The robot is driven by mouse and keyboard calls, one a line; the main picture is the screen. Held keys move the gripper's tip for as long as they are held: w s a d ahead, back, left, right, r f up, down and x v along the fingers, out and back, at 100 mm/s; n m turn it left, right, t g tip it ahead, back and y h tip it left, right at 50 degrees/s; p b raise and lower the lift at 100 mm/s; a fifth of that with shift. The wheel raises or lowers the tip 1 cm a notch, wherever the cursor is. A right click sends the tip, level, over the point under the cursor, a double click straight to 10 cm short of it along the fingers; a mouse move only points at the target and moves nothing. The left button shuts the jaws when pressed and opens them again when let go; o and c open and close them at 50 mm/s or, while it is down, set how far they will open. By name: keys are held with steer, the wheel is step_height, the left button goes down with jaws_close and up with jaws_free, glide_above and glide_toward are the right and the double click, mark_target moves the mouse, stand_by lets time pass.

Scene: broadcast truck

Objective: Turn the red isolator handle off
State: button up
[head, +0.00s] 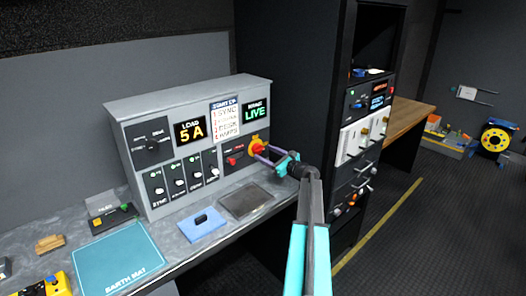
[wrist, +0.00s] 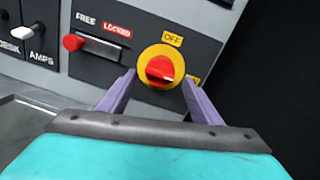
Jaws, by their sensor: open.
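The red isolator handle (wrist: 160,69) sits on a round yellow plate (wrist: 163,52) on the grey console's dark panel. The handle also shows in the head view (head: 257,147). My gripper (wrist: 158,79) is open, its purple fingers reaching toward the panel, one on each side of the handle. I cannot tell whether they touch it.
Left of the handle is a red knob (wrist: 73,42) on a slide marked FREE and LOCKED. The console (head: 188,95) has several switches and displays reading 5 A and LIVE. A blue block (head: 202,225) and a teal earth mat (head: 122,262) lie on the bench. A dark rack (head: 345,100) stands right.

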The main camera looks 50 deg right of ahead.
mark_target(258, 149)
steer(key=shift+w, duration=1.2)
steer(key=c, duration=1)
steer(key=shift+c, duration=0.2)
